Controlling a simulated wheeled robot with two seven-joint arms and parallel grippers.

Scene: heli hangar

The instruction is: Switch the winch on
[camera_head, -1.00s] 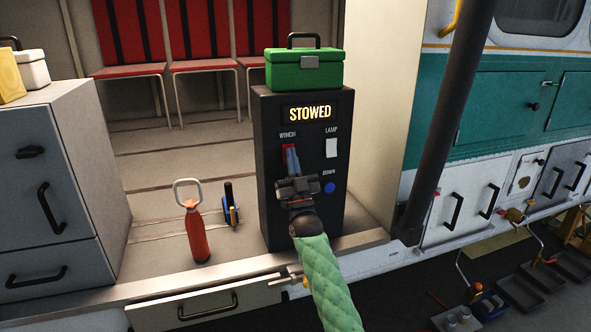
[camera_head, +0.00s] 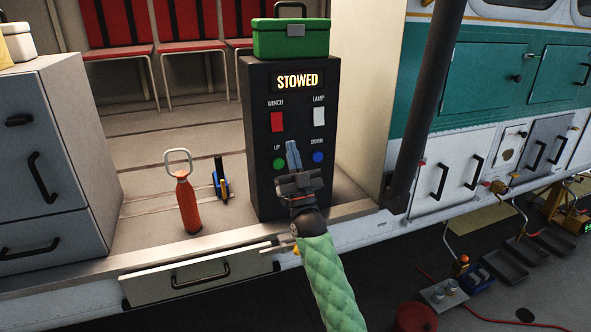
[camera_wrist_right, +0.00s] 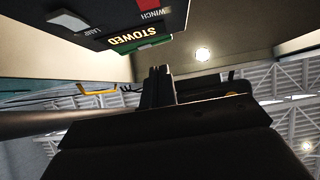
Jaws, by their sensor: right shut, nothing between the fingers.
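The black control box (camera_head: 262,197) stands upright on the deck edge, its lit display (camera_head: 297,81) reading STOWED. The red WINCH switch (camera_head: 277,122) is at its upper left, the white LAMP switch (camera_head: 319,117) at upper right. A green UP button (camera_head: 279,164) and a blue DOWN button (camera_head: 318,157) sit lower. My right gripper (camera_head: 293,150) is shut and empty, in front of the box between the two buttons and below the switches. I cannot tell whether it touches the panel. The wrist view shows its fingers (camera_wrist_right: 158,82) and the WINCH switch (camera_wrist_right: 149,5) at the top. My left gripper is out of view.
A green case (camera_head: 291,38) sits on top of the box. A red-orange bottle (camera_head: 187,204) stands to its left. A grey drawer cabinet (camera_head: 60,130) is at far left, and a dark post (camera_head: 425,110) rises to the right. An open drawer (camera_head: 180,279) juts out below the deck.

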